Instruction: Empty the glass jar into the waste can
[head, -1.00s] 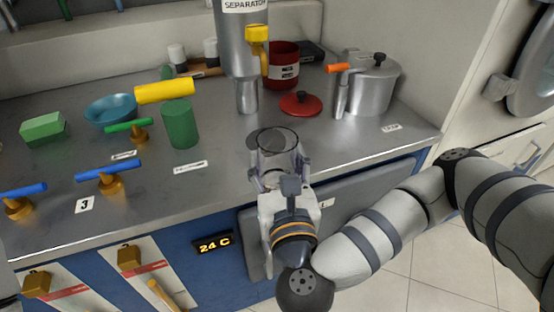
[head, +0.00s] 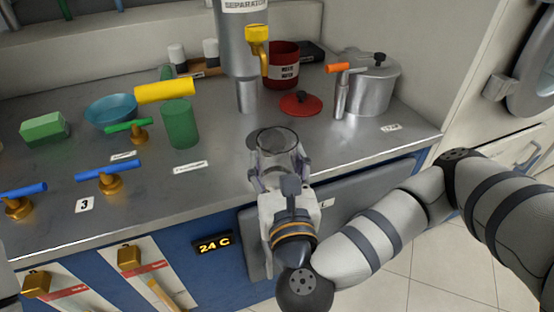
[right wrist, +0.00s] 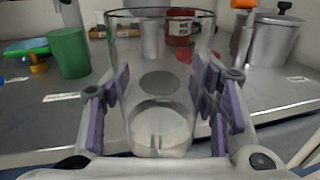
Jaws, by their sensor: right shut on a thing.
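The clear glass jar (head: 278,143) stands upright between the fingers of my right gripper (head: 279,172), at the counter's front edge. In the right wrist view the purple finger pads of the gripper (right wrist: 162,105) press on both sides of the jar (right wrist: 160,55). Something pale shows at the jar's bottom; I cannot tell whether it is contents or glass. The red can (head: 284,52) with a white label, apparently the waste can, stands open behind the steel separator. A red lid (head: 300,104) lies before it. My left gripper is not in view.
The steel separator (head: 243,45) with a yellow valve hangs between jar and can, slightly left. A metal pot (head: 372,88) with an orange-handled tap stands right. A green cylinder (head: 180,125), blue bowl (head: 110,110) and blue-handled valves (head: 107,172) occupy the left.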

